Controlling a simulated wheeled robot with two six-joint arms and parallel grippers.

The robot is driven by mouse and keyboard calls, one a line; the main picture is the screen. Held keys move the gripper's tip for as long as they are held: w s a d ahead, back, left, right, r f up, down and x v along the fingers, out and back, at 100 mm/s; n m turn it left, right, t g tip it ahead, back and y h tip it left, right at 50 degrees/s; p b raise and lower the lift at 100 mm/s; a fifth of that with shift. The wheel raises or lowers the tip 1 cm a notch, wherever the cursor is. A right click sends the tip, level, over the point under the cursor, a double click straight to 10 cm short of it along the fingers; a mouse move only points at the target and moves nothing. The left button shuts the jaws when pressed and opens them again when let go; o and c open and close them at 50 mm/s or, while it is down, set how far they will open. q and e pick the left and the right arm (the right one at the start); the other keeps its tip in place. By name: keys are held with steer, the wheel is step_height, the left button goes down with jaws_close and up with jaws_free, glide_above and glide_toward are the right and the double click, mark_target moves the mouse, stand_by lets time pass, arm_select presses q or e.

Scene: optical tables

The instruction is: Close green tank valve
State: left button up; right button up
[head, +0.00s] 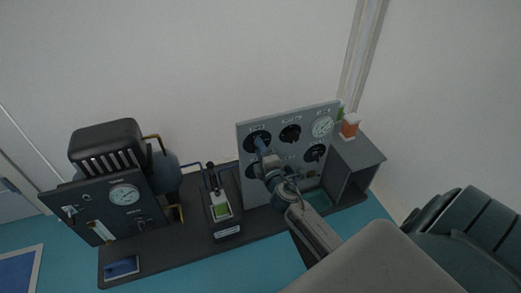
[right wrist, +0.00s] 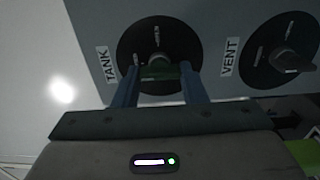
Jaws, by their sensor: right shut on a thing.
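The tank valve (right wrist: 158,68) is a dark round dial with a small green handle, beside a white TANK label, in the right wrist view. In the head view its dial (head: 256,136) is at the upper left of the grey panel (head: 246,193), partly covered by my gripper. My right gripper (right wrist: 160,78) is shut on the green handle, with one blue finger on each side of it. In the head view the right gripper (head: 262,147) reaches up to this dial from the lower right. My left gripper is not in view.
The VENT valve (right wrist: 289,58) is just right of the tank valve. More dials and a white gauge (head: 322,127) are on the panel. An orange-white container (head: 350,126) sits at right.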

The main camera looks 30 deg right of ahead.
steer(key=shift+f, duration=0.1)
steer(key=o, duration=1)
steer(key=shift+s, duration=0.15)
steer(key=v, duration=1)
steer(key=shift+s+b, duration=0.3)
steer(key=shift+b, duration=0.1)
steer(key=shift+a, duration=0.1)
